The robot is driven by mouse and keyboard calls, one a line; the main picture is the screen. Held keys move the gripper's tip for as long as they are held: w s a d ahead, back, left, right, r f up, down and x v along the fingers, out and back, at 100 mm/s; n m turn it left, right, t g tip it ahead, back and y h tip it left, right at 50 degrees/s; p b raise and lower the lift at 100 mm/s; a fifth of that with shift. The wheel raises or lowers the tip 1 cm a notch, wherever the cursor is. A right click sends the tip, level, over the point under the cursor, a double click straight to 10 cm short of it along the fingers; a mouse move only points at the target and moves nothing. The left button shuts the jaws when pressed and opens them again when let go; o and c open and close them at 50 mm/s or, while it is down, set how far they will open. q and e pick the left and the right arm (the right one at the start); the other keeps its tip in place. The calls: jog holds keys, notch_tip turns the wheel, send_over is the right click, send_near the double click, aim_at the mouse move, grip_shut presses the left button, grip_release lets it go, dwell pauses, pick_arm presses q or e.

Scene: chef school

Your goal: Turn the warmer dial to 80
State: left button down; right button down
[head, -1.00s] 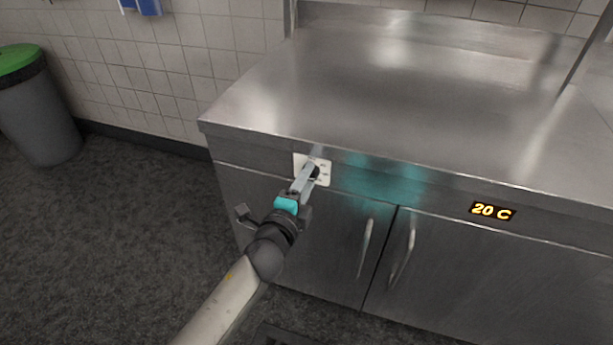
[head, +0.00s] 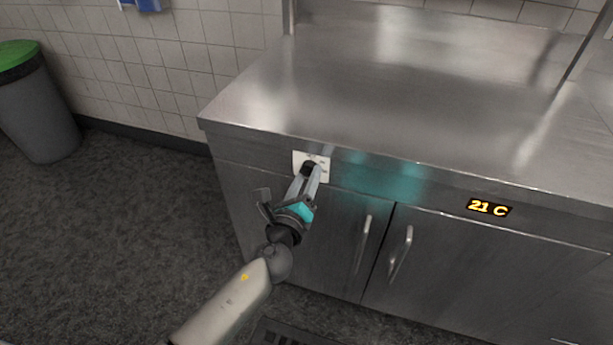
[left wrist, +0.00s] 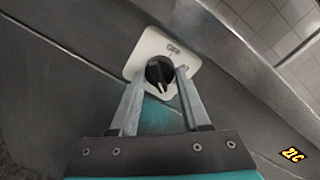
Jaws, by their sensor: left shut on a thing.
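The warmer dial (head: 308,168) is a black knob on a white plate (head: 325,162) on the front of the steel warmer (head: 390,110). My left gripper (head: 310,176) reaches it from the front, and its fingers are shut on the knob. In the left wrist view the dial (left wrist: 159,71) sits between my two fingertips (left wrist: 160,82), with "OFF" printed on the plate (left wrist: 178,42). The other marks are too small to read. The orange display (head: 489,208) reads 21 C; it also shows in the left wrist view (left wrist: 293,154). My right gripper is not in view.
Two cabinet doors with vertical handles (head: 364,244) (head: 401,253) are below the dial, to its right. A grey bin with a green lid (head: 36,105) stands at the far left by the tiled wall. The floor between is clear, and the steel top is bare.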

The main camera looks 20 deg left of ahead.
pick_arm(q)
jog(key=shift+m, duration=0.8)
jog(key=shift+m+p, duration=0.3)
jog(key=shift+m, duration=1.1)
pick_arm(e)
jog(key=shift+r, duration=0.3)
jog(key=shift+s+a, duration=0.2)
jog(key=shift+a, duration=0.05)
pick_arm(q)
jog(key=shift+c, duration=1.8)
grip_release()
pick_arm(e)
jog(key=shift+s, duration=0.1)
pick_arm(q)
jog(key=shift+s+f, duration=0.1)
jog(key=shift+s, duration=0.45)
jog(key=s, duration=1.4)
jog(key=shift+d+r+p, duration=0.25)
jog(key=shift+r+p, duration=0.1)
jog(key=shift+p, duration=0.05)
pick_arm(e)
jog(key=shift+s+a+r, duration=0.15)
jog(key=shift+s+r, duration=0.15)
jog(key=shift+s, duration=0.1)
